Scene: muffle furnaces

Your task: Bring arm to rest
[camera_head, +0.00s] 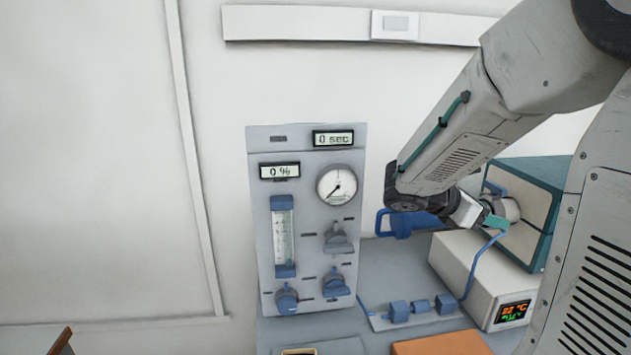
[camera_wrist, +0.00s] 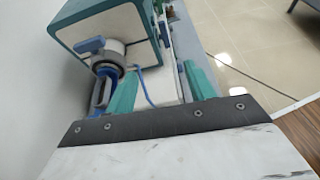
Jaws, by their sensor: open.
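My arm reaches in from the upper right of the head view and bends down to the left. My gripper (camera_head: 494,222) is at its lower end, in front of a teal and white furnace (camera_head: 540,190). Only a bit of a teal finger shows there. The furnace (camera_wrist: 115,28) is at the upper left, with a blue-handled round fitting (camera_wrist: 105,64) beside the left finger. I cannot tell whether they touch.
A grey panel (camera_head: 305,240) with displays, a gauge and blue knobs stands left of my arm. A blue handled part (camera_head: 400,222) is behind my wrist. A white controller box (camera_head: 475,272) and blue tubing fittings (camera_head: 420,306) sit below. An orange block (camera_head: 440,344) lies in front.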

